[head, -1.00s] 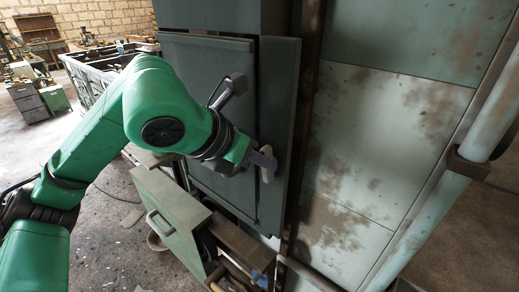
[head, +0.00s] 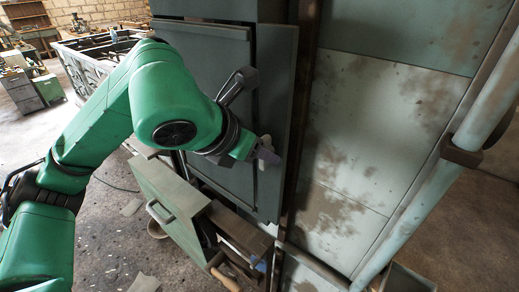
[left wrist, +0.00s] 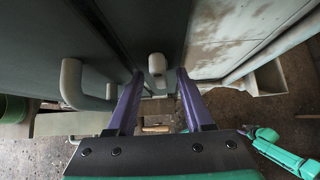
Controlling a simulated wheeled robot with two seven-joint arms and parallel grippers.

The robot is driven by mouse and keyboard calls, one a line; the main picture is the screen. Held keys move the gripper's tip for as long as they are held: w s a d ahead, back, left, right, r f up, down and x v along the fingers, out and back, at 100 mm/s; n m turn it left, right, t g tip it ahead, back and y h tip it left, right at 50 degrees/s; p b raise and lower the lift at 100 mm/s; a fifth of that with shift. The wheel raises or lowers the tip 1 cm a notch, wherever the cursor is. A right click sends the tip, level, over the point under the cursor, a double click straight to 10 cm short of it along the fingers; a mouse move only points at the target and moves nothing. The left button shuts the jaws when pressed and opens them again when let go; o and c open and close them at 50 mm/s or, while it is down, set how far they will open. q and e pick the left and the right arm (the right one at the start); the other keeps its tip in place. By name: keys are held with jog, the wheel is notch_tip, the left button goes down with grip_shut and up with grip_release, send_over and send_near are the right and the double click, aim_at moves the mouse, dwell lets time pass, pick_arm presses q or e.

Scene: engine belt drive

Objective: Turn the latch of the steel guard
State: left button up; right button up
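The steel guard (head: 208,75) is a dark grey-green upright panel in the head view. Its latch is a small pale grey piece (head: 266,140) near the panel's right edge, mostly hidden by my left gripper there. In the left wrist view the latch (left wrist: 157,66) stands between the tips of my left gripper's two purple fingers (left wrist: 159,74). Gaps show on both sides of it, so the fingers are open around it and I see no clear contact.
A green drawer front with a handle (head: 160,212) sticks out below the guard. In the left wrist view a grey bar handle (left wrist: 72,86) stands left of the fingers. A pale stained panel (head: 350,150) and a thick pipe (head: 470,145) are on the right.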

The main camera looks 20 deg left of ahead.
pick_arm(q)
jog(key=shift+r, duration=0.15)
jog(key=b+v, duration=0.1)
jog(key=v, duration=1.3)
jog(key=shift+s+b, duration=0.2)
jog(key=shift+b, duration=0.15)
jog(key=shift+r, duration=0.1)
